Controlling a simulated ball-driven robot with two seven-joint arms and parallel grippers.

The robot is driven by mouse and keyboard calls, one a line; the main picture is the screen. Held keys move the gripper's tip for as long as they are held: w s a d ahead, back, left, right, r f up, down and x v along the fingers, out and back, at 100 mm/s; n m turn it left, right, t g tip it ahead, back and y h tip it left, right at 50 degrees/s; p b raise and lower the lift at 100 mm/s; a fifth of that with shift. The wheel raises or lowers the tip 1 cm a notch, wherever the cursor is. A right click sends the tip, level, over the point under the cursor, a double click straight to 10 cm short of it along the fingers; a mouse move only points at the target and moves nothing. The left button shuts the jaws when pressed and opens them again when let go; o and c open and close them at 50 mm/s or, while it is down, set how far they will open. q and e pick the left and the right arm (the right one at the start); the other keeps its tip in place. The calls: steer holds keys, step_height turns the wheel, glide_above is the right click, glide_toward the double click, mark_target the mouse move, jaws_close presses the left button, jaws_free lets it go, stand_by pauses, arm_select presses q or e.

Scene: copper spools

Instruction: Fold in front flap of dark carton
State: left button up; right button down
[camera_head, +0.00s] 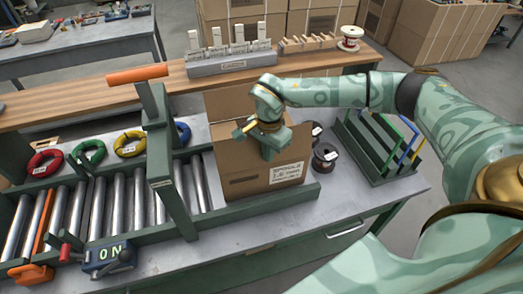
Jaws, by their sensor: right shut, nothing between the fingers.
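The brown cardboard carton (246,181) stands upright at the right end of the roller conveyor, with a printed white label on its front face. A tall brown panel, seemingly its back flap (226,103), rises behind my gripper. My right gripper (273,146) is shut and empty, at the carton's upper front, with my arm reaching in from the right. It hides part of the carton's top and front edge, so I cannot tell how the front flap lies or whether I touch it. My left gripper is not in view.
A green post with an orange handle (137,75) rises just left of the carton. Dark spools (325,156) and a green rack (378,146) stand to its right. Coloured wire coils (130,144) lie behind the rollers (118,206).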

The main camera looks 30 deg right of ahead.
steer(key=shift+w+d+b, duration=0.15)
steer(key=shift+w+b, duration=0.25)
steer(key=shift+w, duration=0.25)
steer(key=shift+w+d+f+b, duration=0.2)
steer(key=shift+w+f+b, duration=0.25)
steer(key=shift+w, duration=0.35)
steer(key=shift+w+d+f+b, duration=0.3)
steer(key=shift+w+b, duration=0.2)
steer(key=shift+w, duration=0.3)
steer(key=shift+w+d+f+b, duration=0.15)
steer(key=shift+w+f+b, duration=0.35)
steer(key=shift+w, duration=0.3)
steer(key=shift+r, duration=0.1)
step_height(320, 180, up, 9)
steer(key=p, duration=0.8)
